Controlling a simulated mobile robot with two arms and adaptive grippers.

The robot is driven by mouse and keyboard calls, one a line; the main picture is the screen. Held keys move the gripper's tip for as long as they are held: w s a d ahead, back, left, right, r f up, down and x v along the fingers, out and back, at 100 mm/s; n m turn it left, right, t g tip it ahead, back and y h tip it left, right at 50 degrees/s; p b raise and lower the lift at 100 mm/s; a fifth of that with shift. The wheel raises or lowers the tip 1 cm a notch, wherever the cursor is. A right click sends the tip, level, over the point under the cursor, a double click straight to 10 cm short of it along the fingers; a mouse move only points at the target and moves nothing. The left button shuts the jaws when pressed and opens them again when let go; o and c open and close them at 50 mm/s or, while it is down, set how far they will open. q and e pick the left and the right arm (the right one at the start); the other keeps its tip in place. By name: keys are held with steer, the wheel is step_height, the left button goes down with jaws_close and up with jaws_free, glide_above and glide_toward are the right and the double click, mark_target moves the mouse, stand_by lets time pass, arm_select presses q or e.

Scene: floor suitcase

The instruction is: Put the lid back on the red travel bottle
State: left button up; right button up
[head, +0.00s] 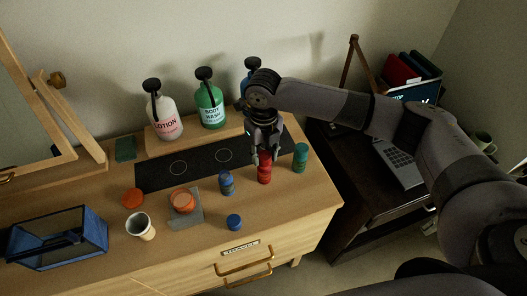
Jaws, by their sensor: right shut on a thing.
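The red travel bottle (264,176) stands upright near the right end of the dresser top. My right gripper (265,157) points down over it, its fingers on either side of red material at the bottle's top. It appears shut on the red lid, at or just above the bottle's mouth. The fingers partly hide this spot, and I cannot tell whether lid and bottle touch. My left gripper is not in view.
A blue bottle (226,183) and a green bottle (300,158) flank the red one. Pump bottles (210,109) stand behind.

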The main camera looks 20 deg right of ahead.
stand_by(0.3)
steer(key=o, duration=0.8)
steer(key=shift+o, duration=0.4)
steer(key=o, duration=0.4)
steer(key=shift+r+p, duration=3.55)
steer(key=shift+p, duration=0.1)
steer(key=shift+c, duration=0.6)
